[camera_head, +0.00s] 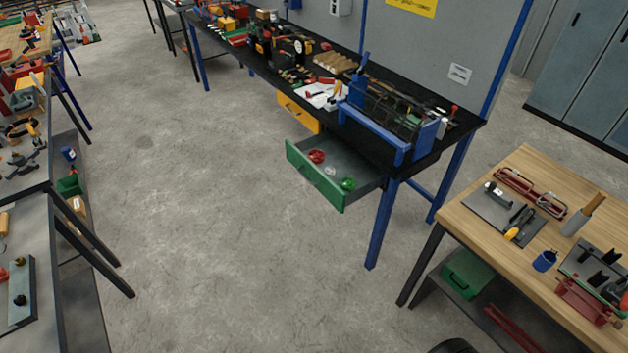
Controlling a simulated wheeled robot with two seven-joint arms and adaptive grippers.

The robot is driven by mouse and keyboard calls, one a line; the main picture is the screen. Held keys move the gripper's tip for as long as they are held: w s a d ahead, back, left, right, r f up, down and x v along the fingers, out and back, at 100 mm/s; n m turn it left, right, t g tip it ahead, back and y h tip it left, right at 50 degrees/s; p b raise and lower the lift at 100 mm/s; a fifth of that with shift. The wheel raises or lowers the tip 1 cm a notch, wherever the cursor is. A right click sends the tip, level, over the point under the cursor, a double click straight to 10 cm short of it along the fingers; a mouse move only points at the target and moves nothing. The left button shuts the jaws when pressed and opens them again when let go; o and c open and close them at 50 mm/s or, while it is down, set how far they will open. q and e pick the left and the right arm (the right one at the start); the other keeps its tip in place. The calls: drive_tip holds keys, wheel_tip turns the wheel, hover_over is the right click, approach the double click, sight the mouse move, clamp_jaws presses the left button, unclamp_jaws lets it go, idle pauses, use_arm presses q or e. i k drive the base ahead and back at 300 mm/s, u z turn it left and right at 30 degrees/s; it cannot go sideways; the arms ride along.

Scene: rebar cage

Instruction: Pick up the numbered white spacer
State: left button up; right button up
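A green-fronted drawer (317,181) stands open under the black-topped workbench. In it lie a red round item (316,156), a small white item (330,171) and a green round item (348,184). The white item may be the spacer, but it is too small for me to read a number on it. It lies between the red and green items. Neither of my grippers is in view.
The black workbench (375,150) bears a blue-ended rebar cage fixture (385,115) and many tools. A wooden table (480,217) with tools stands at right. Cluttered benches line the left. The concrete floor (215,200) between is clear.

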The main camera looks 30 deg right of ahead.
sight(330, 171)
drive_tip(key=u, duration=0.15)
drive_tip(key=i, duration=0.85)
drive_tip(key=u, duration=0.05)
